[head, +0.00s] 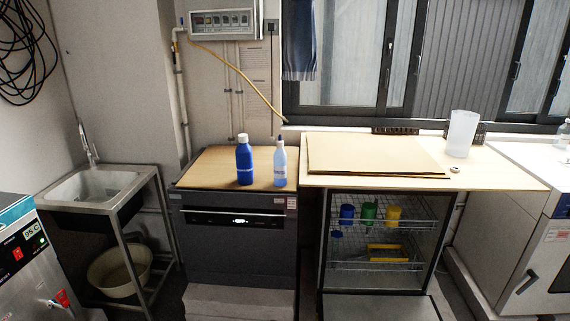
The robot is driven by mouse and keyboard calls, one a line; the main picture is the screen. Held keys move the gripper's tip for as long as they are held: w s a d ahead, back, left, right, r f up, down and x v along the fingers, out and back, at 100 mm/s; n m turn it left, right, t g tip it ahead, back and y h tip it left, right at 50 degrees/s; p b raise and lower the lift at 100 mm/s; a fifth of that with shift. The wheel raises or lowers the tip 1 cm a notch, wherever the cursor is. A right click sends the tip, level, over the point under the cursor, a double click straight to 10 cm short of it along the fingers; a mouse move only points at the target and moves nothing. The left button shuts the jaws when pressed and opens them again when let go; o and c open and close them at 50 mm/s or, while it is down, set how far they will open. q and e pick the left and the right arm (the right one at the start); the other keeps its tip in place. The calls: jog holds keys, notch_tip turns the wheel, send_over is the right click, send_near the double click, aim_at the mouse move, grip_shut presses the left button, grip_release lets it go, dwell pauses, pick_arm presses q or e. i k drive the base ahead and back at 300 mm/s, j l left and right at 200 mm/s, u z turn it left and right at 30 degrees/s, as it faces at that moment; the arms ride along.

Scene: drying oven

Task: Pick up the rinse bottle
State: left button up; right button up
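Two bottles stand upright side by side on the wooden top (212,165) of the dark dishwasher-like machine (238,238). The left one is a dark blue bottle (244,162) with a white cap and a pale label band. The right one is a slimmer light blue bottle (280,166) with a dark cap and a blue-and-white label. I cannot read the labels, so I cannot tell which is the rinse bottle. Neither of my grippers is in view.
A table (480,178) on the right bears a flat board (375,153) and a translucent jug (462,134). Under it is a rack cabinet with colored cups (369,214). A sink (95,185) stands left, with a basin (118,270) below. A heater unit (30,262) stands front left.

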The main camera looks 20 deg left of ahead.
aim_at(280, 156)
jog(key=i+j+z, duration=0.1)
jog(key=j+z, duration=0.25)
jog(key=j, duration=0.5)
jog(key=j+z, duration=0.35)
jog(key=j, duration=0.45)
